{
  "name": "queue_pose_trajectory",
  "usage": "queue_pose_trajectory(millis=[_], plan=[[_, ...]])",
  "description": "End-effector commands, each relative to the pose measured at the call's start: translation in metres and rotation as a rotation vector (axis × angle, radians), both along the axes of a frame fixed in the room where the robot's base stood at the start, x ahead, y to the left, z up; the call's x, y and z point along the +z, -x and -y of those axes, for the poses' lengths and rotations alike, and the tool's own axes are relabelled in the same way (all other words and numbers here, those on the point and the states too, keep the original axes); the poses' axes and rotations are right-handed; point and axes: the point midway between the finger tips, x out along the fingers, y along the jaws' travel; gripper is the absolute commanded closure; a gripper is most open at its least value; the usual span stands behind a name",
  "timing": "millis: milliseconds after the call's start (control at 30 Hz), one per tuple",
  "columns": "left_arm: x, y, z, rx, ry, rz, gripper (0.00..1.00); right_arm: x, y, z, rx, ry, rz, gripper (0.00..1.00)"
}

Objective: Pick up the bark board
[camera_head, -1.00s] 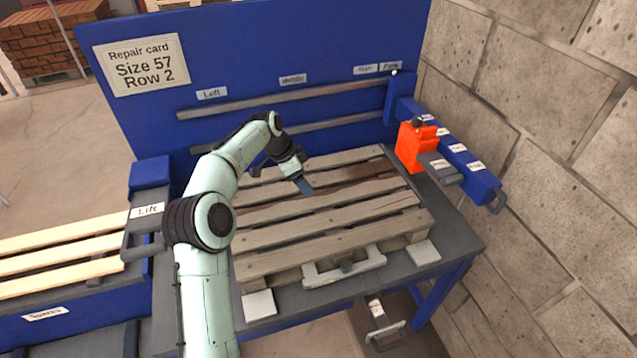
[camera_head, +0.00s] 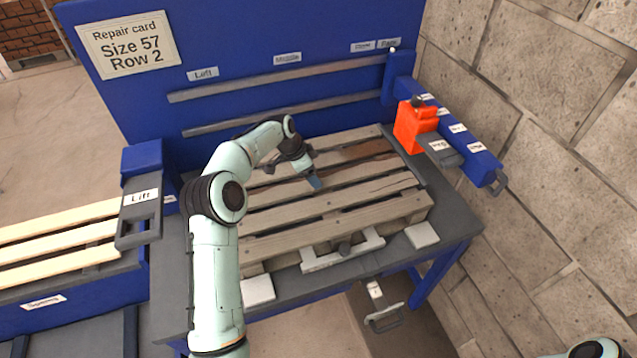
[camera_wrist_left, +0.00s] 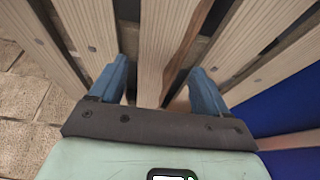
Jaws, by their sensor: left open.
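A weathered wooden pallet (camera_head: 330,219) lies on the dark bench. Toward its back, one board has a dark brown, bark-like stretch (camera_head: 367,151) at its right end. My left gripper (camera_head: 314,183) points down at the middle of the pallet, left of that stretch. In the left wrist view my left gripper (camera_wrist_left: 158,68) is open, its blue fingers on either side of a board (camera_wrist_left: 162,40) with a brown, rough right edge, which looks like the bark board. I cannot tell whether the fingers touch it. My right gripper is out of view.
A blue panel (camera_head: 240,38) with two grey rails stands behind the pallet. An orange clamp-like block (camera_head: 408,128) on a blue arm is at the right. A Lift handle (camera_head: 140,215) and pale new boards (camera_head: 60,245) are at the left.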

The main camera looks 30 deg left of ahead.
Motion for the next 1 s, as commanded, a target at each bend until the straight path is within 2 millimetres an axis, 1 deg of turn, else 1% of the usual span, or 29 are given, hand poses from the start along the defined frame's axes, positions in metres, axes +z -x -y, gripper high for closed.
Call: queue_pose_trajectory(millis=[100,200,300,500,567,600,667,700,1000], plan=[[-0.017,-0.007,0.005,-0.002,0.001,-0.001,0.23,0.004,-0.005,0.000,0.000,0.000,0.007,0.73],[-0.027,-0.011,0.008,0.001,0.000,0.000,0.23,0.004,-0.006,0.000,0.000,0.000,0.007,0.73],[-0.032,-0.012,0.009,0.001,0.000,0.001,0.23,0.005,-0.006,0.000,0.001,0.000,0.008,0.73],[-0.033,-0.011,0.009,0.002,0.000,0.000,0.23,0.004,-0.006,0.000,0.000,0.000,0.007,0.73],[-0.033,-0.011,0.009,0.002,0.000,0.000,0.43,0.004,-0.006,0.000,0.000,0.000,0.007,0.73],[-0.033,-0.011,0.009,0.002,0.000,0.000,0.56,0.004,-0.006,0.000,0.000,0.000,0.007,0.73],[-0.033,-0.011,0.009,0.002,0.000,0.000,0.76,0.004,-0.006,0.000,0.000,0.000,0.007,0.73],[-0.032,-0.012,0.009,0.003,0.000,0.001,0.77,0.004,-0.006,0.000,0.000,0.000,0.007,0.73],[-0.029,-0.012,0.009,0.002,-0.001,0.003,0.77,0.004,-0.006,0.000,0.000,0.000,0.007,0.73]])
